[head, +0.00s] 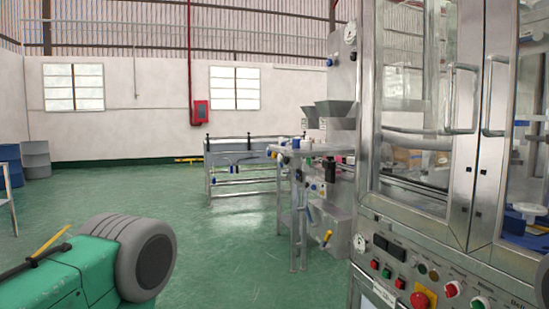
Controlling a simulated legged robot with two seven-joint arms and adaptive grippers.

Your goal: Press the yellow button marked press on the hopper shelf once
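The metal hopper shelf (303,150) stands right of centre, some way ahead. Two grey hoppers (335,113) are above it at the back. Neither my left nor my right gripper is in view.
A large metal cabinet with glass doors (418,110) fills the right side, close by. Its front panel carries an emergency stop (420,299) and several buttons. A metal bench (238,165) stands farther back. The green floor (225,245) ahead is clear.

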